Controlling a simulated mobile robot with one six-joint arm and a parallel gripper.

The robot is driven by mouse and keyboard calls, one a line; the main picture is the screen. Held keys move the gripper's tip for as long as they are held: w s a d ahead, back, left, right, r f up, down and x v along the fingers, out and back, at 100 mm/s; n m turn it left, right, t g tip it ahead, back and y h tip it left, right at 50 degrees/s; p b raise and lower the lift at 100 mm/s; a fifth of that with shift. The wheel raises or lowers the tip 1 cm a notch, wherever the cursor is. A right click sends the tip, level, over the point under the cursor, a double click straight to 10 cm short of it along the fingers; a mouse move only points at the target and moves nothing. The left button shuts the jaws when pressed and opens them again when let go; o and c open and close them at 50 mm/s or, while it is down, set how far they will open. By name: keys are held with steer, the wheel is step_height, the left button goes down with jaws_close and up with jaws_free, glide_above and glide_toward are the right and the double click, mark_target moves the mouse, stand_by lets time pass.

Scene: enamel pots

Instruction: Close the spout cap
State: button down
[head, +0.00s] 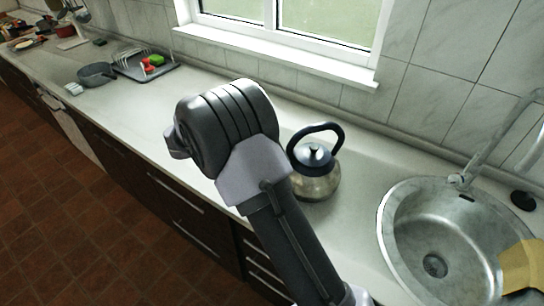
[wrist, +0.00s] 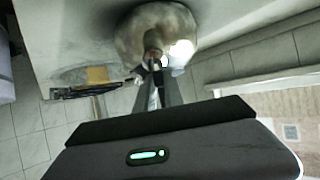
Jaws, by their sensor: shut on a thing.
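A steel kettle (head: 318,184) with a dark lid and a dark looped handle stands upright on the counter, just right of my arm in the head view. In the wrist view the kettle (wrist: 140,32) fills the top middle, its spout (wrist: 153,42) pointing toward me. My gripper (wrist: 157,66) has its narrow fingers together at the spout's tip, shut on the small spout cap there. The cap is tiny and mostly covered by the fingertips, so its angle cannot be told. In the head view my arm hides the gripper and the spout.
A round steel sink (head: 398,238) with a tap (head: 459,181) lies right of the kettle. The tiled wall and window sill (head: 290,62) run behind. A dish rack (head: 146,64) and a grey pot (head: 97,74) stand far left. Counter between them and my arm is clear.

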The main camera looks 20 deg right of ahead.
steer(key=c, duration=1.4)
jaws_free()
steer(key=shift+d, duration=0.1)
steer(key=shift+c, duration=0.2)
steer(key=p+v, duration=0.5)
steer(key=v, duration=1.2)
steer(key=shift+a, duration=0.25)
steer(key=shift+r, duration=0.1)
